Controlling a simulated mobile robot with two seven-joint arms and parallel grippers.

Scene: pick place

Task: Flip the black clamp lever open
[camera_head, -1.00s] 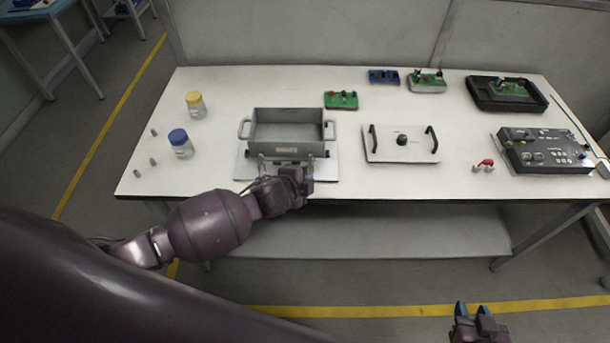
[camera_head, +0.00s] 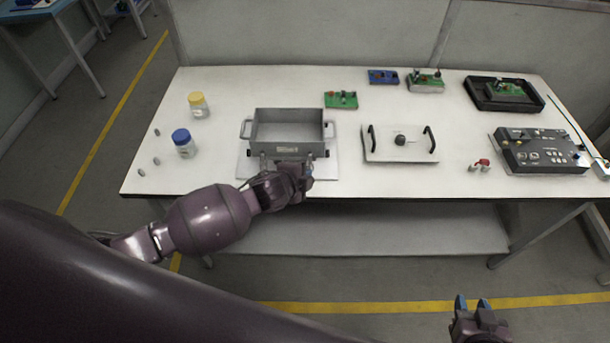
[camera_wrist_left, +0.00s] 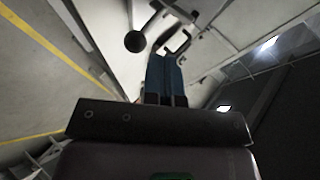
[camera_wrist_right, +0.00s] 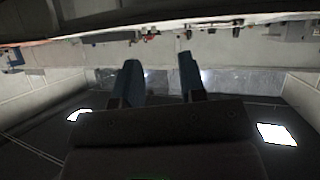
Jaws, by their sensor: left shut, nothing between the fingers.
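A grey metal box (camera_head: 288,147) with side handles stands on a white base plate (camera_head: 243,168) at the table's front. Small black parts show at its right side, one a dark knob (camera_head: 326,153); I cannot make out the clamp lever's full shape in the head view. My left gripper (camera_head: 311,170) is at the box's front right corner and hides part of the base. In the left wrist view its blue fingers (camera_wrist_left: 166,75) are together and empty. A round black knob (camera_wrist_left: 134,41) shows just beyond them, to the left. My right gripper (camera_head: 473,303) is open and empty, in front of the table.
A white lid plate (camera_head: 386,151) with black handles lies right of the box. Two jars, one yellow-capped (camera_head: 198,104) and one blue-capped (camera_head: 183,143), stand left. A black control box (camera_head: 540,151) is at the right. Green boards lie at the back.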

